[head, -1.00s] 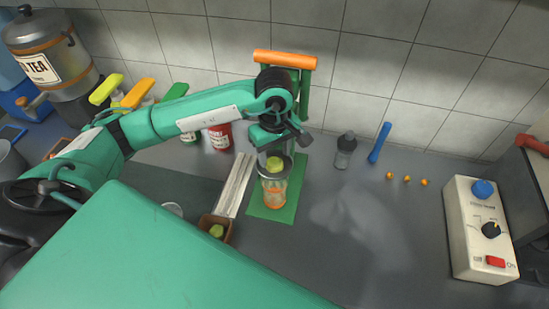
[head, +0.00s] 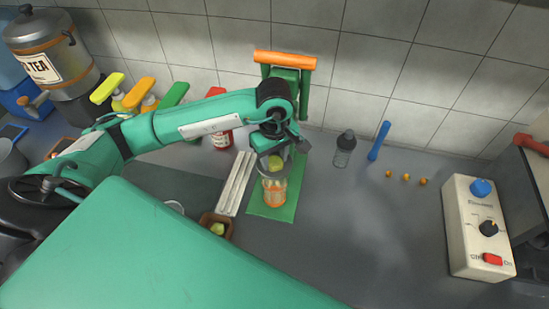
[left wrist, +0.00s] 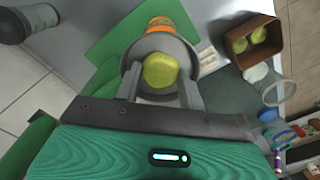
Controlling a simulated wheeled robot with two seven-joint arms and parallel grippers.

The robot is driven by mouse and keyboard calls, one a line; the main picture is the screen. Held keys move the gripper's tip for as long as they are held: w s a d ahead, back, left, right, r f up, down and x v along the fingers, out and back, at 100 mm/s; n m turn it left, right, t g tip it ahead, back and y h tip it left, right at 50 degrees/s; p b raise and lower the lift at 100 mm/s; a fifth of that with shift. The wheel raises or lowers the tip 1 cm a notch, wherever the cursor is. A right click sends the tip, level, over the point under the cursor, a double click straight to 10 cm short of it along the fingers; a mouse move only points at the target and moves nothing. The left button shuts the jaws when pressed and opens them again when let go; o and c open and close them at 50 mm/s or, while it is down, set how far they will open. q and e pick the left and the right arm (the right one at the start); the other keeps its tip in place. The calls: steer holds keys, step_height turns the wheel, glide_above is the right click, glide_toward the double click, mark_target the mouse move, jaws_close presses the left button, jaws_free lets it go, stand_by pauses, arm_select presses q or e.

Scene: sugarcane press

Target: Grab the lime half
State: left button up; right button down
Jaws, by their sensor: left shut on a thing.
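The lime half (head: 275,163) is a yellow-green round piece at the mouth of a clear glass (head: 275,192) with orange markings. It also shows in the left wrist view (left wrist: 160,70), between the fingers of my left gripper (left wrist: 160,88). In the head view the left gripper (head: 273,160) points down over the glass and is shut on the lime half. A grey round rim (left wrist: 188,50) surrounds the lime in the left wrist view; whether the lime touches it I cannot tell. My right gripper is not in view.
The glass stands on a green mat (head: 287,205). A brown box (head: 230,231) with lime pieces and a ridged pale tray (head: 235,185) lie left of it. A dark bottle (head: 345,150), blue stick (head: 379,141) and control box (head: 478,230) are right.

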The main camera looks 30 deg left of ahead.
mark_target(275, 158)
arm_select(q)
step_height(275, 158, up, 20)
steer(key=b, duration=0.3)
steer(key=shift+f, duration=0.25)
